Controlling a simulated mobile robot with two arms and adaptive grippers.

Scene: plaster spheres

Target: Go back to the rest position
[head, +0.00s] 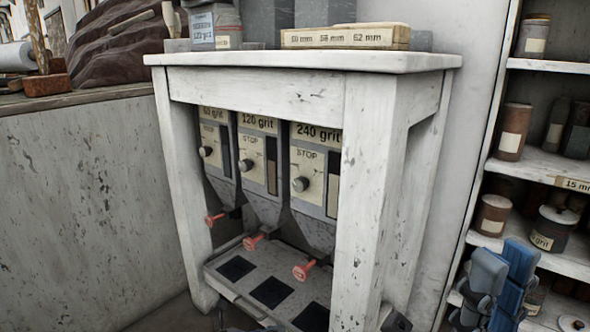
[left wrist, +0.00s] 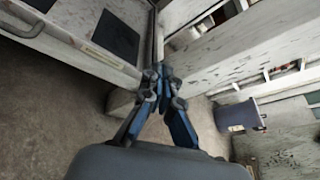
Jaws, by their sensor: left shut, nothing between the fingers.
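My left gripper (left wrist: 160,70) shows in the left wrist view with its blue fingers shut and their tips together, empty. It is low in front of the white bench, with a bench leg (left wrist: 205,70) behind the tips and the tray (left wrist: 75,40) with black squares to the upper left. In the head view I cannot clearly make it out at the bottom edge. My right gripper (head: 500,275) is blue and grey at the lower right of the head view, in front of the shelves. Whether its fingers are apart is unclear.
Several grit dispensers (head: 258,155) with red handles stand under the white bench (head: 300,62). A labelled block (head: 345,37) lies on top. Shelves (head: 545,165) with jars are at the right. A grey bin (left wrist: 238,112) stands right of the leg. Floor (left wrist: 60,120) at lower left is clear.

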